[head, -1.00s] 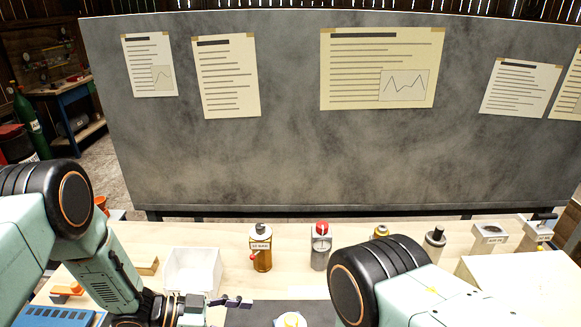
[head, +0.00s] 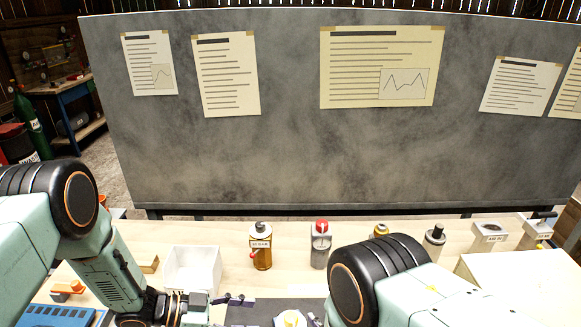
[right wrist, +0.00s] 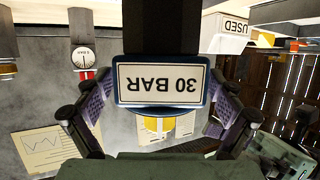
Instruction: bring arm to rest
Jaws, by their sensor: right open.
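My left arm comes in from the left in the head view, bent down to the table. Its gripper (head: 232,300) is low over the table, right of a white open box; one finger shows and the rest is cut off, so I cannot tell its opening. My right arm fills the lower right of the head view and hides most of its gripper. In the right wrist view my right gripper (right wrist: 160,98) is open, its two fingers spread on either side of a blue-edged "30 BAR" plate (right wrist: 160,84), which appears upside down. I cannot tell whether they touch it.
The white box (head: 193,270), an amber bottle (head: 262,254), a red-topped grey unit (head: 320,246) and a dark-topped fitting (head: 434,240) stand on the wooden table. A blue tray (head: 60,316) lies at front left. A grey board (head: 270,165) with papers stands behind.

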